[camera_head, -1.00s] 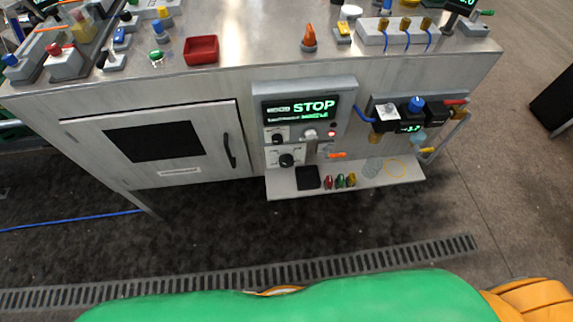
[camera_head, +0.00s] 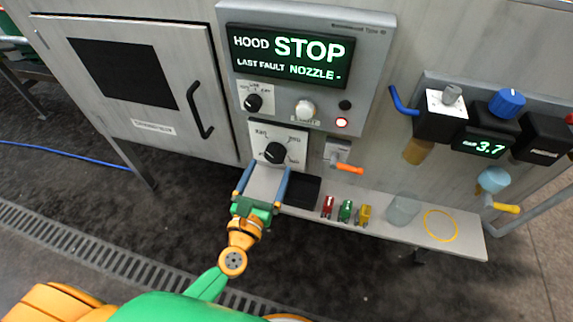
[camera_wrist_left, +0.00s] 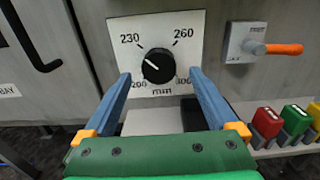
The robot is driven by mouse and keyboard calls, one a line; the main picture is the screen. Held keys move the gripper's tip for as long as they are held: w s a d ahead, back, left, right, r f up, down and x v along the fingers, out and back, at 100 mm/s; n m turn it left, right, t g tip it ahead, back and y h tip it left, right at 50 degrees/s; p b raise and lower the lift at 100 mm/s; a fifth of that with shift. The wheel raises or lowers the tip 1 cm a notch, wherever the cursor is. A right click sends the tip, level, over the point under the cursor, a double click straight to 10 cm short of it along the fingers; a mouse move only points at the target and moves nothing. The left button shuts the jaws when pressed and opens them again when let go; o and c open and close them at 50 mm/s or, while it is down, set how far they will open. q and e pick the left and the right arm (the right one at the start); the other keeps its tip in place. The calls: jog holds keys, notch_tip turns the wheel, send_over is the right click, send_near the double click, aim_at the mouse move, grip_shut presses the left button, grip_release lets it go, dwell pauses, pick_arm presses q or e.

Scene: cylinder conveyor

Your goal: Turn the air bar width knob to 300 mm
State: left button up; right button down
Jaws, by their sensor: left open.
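The air bar width knob (camera_head: 275,152) is black and round, on a white dial plate (camera_head: 294,134) below the STOP display. In the left wrist view the knob (camera_wrist_left: 158,65) sits among the marks 200, 230, 260 and 300 mm. Its white pointer line points to the upper left, on the 230 side. My left gripper (camera_head: 266,169) is open and empty, its two blue fingers pointing at the plate. In the left wrist view the fingers (camera_wrist_left: 160,77) stand either side of the knob's lower part, apart from it. The finger tips partly cover the 200 and 300 marks. My right gripper is not in view.
An orange-handled lever (camera_head: 348,168) is close on the right. A shelf (camera_head: 395,232) below holds a black block, coloured pieces and a clear cup (camera_head: 403,209). A cabinet door handle (camera_head: 199,110) is left.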

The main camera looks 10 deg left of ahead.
aim_at(274, 157)
pick_arm(q)
jog(key=w, duration=0.5)
jog(key=shift+s, duration=0.1)
jog(key=c, duration=1.4)
jog(key=shift+o, duration=0.2)
